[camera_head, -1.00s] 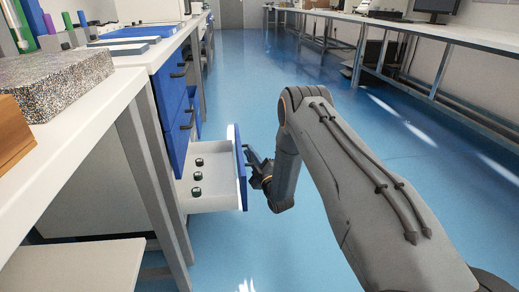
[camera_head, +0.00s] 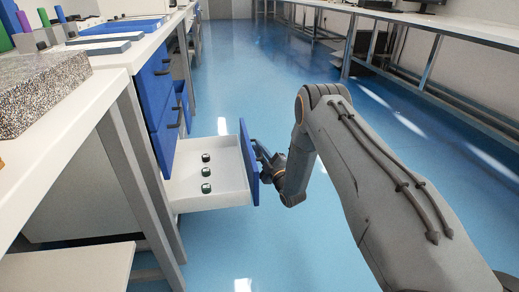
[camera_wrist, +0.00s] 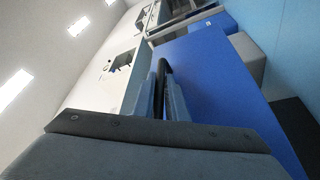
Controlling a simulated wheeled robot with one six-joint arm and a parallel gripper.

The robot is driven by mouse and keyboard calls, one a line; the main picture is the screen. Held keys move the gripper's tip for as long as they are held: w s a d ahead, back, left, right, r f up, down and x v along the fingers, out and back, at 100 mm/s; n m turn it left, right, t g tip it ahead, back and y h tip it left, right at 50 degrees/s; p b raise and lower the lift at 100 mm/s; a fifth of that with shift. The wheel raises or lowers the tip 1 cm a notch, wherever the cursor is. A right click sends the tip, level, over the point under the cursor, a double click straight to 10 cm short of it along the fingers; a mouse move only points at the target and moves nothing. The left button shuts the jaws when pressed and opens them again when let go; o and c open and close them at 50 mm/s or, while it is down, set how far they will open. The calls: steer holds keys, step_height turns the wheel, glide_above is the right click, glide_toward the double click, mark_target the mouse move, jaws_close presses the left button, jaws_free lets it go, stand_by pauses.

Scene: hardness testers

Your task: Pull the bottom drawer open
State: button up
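The bottom drawer (camera_head: 210,172) is pulled well out of the blue cabinet in the head view. Its inside is white and its front is blue. Several small dark round items (camera_head: 206,172) stand in a row inside it. My gripper (camera_head: 262,160) is at the outer side of the drawer front. In the wrist view the blue drawer front (camera_wrist: 225,90) fills the middle, and its dark handle (camera_wrist: 161,85) lies between my gripper's fingers (camera_wrist: 165,100). The fingers look closed around the handle. The fingertips are partly hidden in the head view.
Blue upper drawers (camera_head: 160,95) with dark handles sit above under the white worktop (camera_head: 110,60). A speckled grey block (camera_head: 40,90) lies on the worktop. A grey table leg (camera_head: 150,185) stands left of the drawer. The blue floor behind the drawer is clear.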

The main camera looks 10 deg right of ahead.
steer(key=shift+o, duration=0.4)
steer(key=shift+d, duration=0.1)
steer(key=shift+s+d+f, duration=0.1)
steer(key=shift+s+d, duration=0.05)
steer(key=shift+s, duration=0.15)
steer(key=p+v, duration=0.2)
steer(key=v, duration=0.5)
steer(key=shift+p, duration=0.4)
steer(key=shift+f, duration=0.1)
